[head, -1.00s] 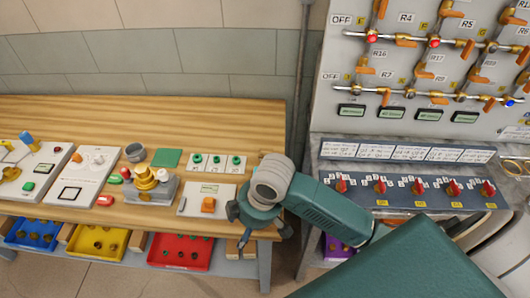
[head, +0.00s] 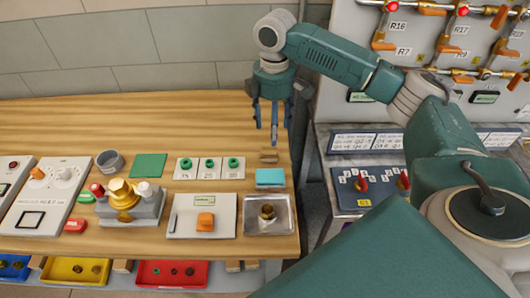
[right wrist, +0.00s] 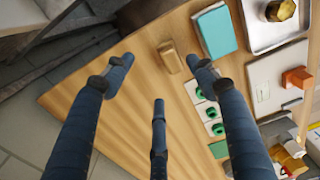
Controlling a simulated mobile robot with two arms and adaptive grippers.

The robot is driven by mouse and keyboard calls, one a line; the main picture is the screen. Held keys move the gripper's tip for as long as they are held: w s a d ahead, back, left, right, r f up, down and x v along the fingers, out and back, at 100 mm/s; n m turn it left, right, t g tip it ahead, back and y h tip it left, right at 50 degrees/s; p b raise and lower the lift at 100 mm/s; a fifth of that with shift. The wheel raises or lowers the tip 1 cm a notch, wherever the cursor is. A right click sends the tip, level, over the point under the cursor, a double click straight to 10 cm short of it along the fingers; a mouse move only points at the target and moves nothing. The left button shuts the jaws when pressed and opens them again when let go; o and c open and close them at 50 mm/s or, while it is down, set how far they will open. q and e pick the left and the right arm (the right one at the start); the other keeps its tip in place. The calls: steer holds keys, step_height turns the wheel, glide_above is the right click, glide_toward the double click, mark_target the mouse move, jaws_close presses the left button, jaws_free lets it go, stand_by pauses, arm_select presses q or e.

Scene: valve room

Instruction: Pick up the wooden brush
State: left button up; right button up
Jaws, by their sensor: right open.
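The wooden brush (head: 269,156) shows as a small tan wooden block near the right end of the workbench, just behind a teal sponge-like block (head: 270,178). It also shows in the right wrist view (right wrist: 169,57), between and beyond the fingertips; its bristles cannot be made out. My right gripper (head: 272,122) points down above the bench, behind the brush in the head view. Its fingers (right wrist: 160,78) are spread and empty, apart from the brush. My left gripper is not in view.
A metal tray (head: 288,228) with a brass fitting stands in front of the teal block. A panel with an orange knob (head: 181,222) and cards with green rings (head: 183,175) lie to the left. The valve panel (head: 375,75) stands to the right. The back of the bench (head: 130,120) is clear.

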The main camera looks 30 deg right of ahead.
mark_target(269, 146)
steer(key=f, duration=0.3)
steer(key=shift+s, duration=0.35)
steer(key=shift+w+a+f+p, duration=0.1)
steer(key=shift+w+f+p, duration=0.05)
steer(key=shift+f+p, duration=0.2)
steer(key=f, duration=0.2)
steer(key=a+f+p, duration=0.1)
steer(key=f, duration=0.1)
steer(key=shift+f, duration=0.45)
steer(key=shift+c, duration=1)
steer(key=c, duration=1)
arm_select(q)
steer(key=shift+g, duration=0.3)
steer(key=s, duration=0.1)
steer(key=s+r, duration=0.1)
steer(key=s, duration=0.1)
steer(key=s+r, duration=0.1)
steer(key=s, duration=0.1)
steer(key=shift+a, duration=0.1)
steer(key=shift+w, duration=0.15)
